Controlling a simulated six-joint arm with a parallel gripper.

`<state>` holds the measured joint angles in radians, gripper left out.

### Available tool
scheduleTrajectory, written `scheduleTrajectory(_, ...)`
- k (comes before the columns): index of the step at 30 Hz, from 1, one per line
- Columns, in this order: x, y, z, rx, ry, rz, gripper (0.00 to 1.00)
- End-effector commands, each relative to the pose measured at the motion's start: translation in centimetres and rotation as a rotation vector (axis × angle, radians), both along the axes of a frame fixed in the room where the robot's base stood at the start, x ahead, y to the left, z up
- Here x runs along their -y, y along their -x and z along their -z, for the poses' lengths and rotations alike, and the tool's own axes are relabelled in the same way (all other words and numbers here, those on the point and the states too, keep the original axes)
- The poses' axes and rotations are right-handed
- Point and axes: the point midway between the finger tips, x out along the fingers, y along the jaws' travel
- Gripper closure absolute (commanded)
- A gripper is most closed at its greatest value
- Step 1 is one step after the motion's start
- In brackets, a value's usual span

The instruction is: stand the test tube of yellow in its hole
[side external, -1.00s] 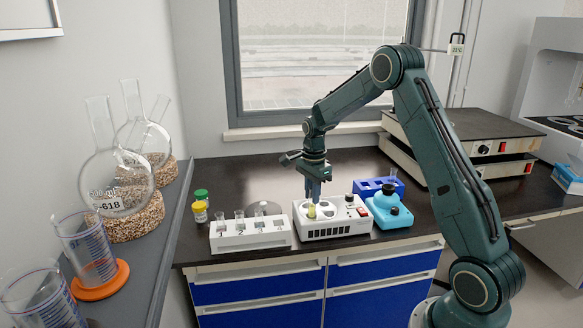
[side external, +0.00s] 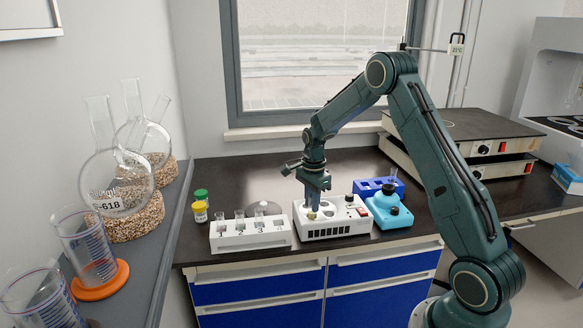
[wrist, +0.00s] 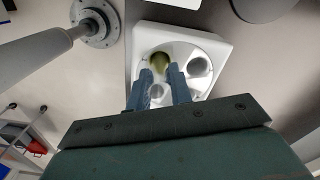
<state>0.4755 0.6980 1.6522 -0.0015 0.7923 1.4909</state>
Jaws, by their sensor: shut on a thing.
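My gripper (side external: 313,206) points down over the left part of the white device (side external: 336,231). It is shut on the test tube of yellow (side external: 311,216), of which only a small yellow-green part shows below the fingers. In the wrist view, the tube (wrist: 159,61) is between the fingertips, over or in one of the round openings in the white device's top (wrist: 207,48). The tube looks roughly upright. How deep its lower end sits is hidden.
A white numbered rack (side external: 250,240) with several tubes stands left of the device. Yellow (side external: 200,213) and green-capped (side external: 201,196) jars are further left. A blue bottle (side external: 388,212) and blue rack (side external: 366,187) stand close on the right.

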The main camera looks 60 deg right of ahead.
Motion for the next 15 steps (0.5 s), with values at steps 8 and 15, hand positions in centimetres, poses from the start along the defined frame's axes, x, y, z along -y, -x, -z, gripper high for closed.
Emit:
scheduleTrajectory(8,0.00,-0.01,0.55,0.001,0.000,0.000,1.00)
scheduleTrajectory(15,0.00,0.00,0.57,0.001,0.000,0.000,1.00)
